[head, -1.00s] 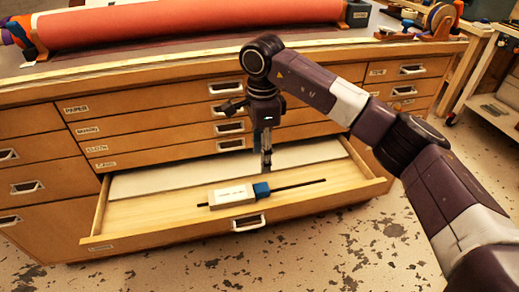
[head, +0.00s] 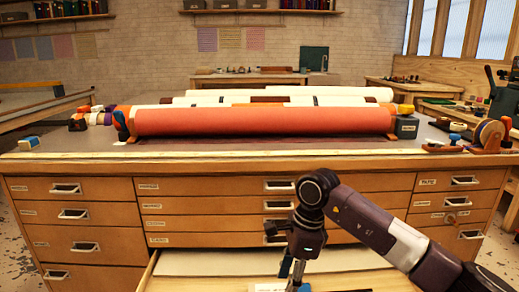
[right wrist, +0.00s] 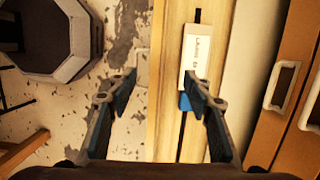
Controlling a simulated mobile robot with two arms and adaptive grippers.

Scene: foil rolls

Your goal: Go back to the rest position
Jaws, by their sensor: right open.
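My right gripper (right wrist: 161,78) is open and empty in the right wrist view, above the front edge of the open drawer (right wrist: 160,120). In the head view my right gripper (head: 292,272) hangs down over the same drawer, its tips near the bottom edge of the picture. A white labelled block (right wrist: 197,50) with a blue end (right wrist: 184,102) lies in the drawer on a thin dark rod. It lies below the fingers, and the right finger covers part of it. My left gripper is not in view.
The drawer cabinet (head: 90,225) stands ahead, its other drawers shut. On its top lie a large red roll (head: 260,121), white rolls behind it, a grey box (head: 406,127) and a tape dispenser (head: 487,137).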

